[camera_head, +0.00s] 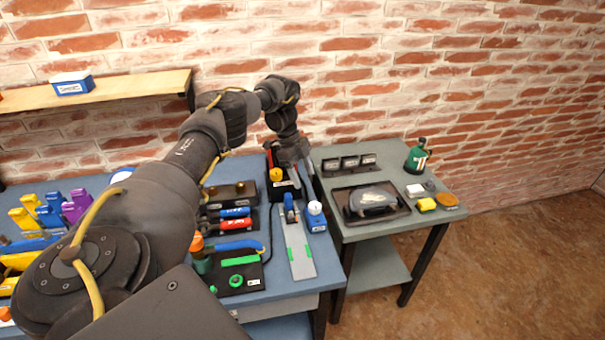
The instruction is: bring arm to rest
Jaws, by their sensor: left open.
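My left arm (185,170) reaches from the lower left across the blue workbench (262,279) toward the brick wall. Its gripper (287,170) points down at the back right of the bench, and its jaws are open. It is at a black holder (283,188) with a yellow-topped item (277,174) and something red in it. I cannot tell whether the fingers touch any of these. The arm hides much of the bench's middle and left. My right gripper is not in view.
A grey side table (385,230) with a black tray (347,211) and green bottle (417,157) stands right of the bench. A wooden shelf (140,88) with a blue-and-white box (72,84) is on the wall. Tools crowd the bench. The floor at right is clear.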

